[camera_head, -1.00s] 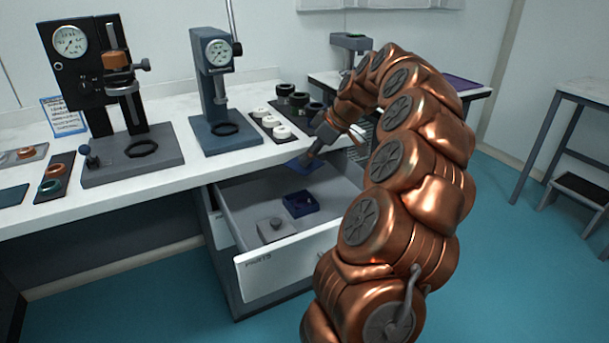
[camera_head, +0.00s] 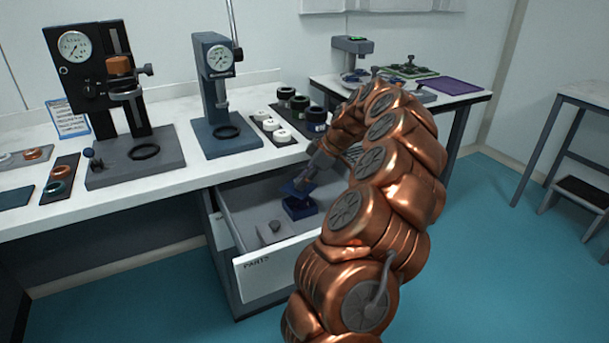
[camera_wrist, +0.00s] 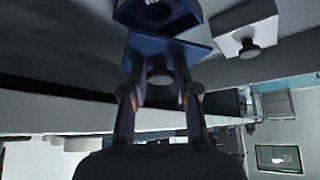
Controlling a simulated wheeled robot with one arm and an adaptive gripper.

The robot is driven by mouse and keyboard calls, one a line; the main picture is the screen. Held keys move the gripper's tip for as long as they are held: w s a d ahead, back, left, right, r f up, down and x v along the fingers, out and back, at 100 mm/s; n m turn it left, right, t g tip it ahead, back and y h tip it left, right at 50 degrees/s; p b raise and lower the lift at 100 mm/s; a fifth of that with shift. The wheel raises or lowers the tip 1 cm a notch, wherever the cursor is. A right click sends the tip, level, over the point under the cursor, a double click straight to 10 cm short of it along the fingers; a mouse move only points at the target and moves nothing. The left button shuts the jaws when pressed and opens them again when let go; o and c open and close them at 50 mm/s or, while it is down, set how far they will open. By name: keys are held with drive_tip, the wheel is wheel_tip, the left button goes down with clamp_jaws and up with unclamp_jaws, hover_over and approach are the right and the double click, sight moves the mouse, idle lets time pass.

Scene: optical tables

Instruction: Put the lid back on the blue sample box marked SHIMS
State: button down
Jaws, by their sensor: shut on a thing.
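The open blue box (camera_head: 299,208) sits in the pulled-out drawer; its marking is too small to read. My gripper (camera_head: 304,182) is shut on a blue lid (camera_head: 293,189), held tilted a little above the box and apart from it. In the wrist view, my gripper (camera_wrist: 160,88) grips the lid (camera_wrist: 195,50) by its knob, and the box (camera_wrist: 135,12) shows just beyond the lid's edge, with a dark round opening inside. The knob is partly hidden between the fingers.
A grey lidded box (camera_head: 272,232) with a knob stands beside the blue box in the drawer (camera_head: 245,215) labelled PARTS; it also shows in the wrist view (camera_wrist: 245,38). The worktop (camera_head: 180,170) overhangs the drawer's back, with gauge stands (camera_head: 222,125) on it.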

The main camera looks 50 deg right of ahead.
sight(309, 188)
wheel_tip(309, 188, down, 2)
drive_tip(key=shift+a+f, duration=0.1)
drive_tip(key=shift+f, duration=0.15)
drive_tip(key=shift+f+b, duration=0.9)
drive_tip(key=shift+f, duration=0.05)
drive_tip(key=shift+s+b, duration=0.1)
drive_tip(key=shift+b, duration=0.65)
idle(0.9)
drive_tip(key=shift+f+b, duration=0.15)
drive_tip(key=shift+b, duration=0.6)
idle(1.1)
idle(0.4)
drive_tip(key=shift+c, duration=1.5)
unclamp_jaws()
drive_tip(key=shift+r+p, duration=0.75)
drive_tip(key=shift+r, duration=2.75)
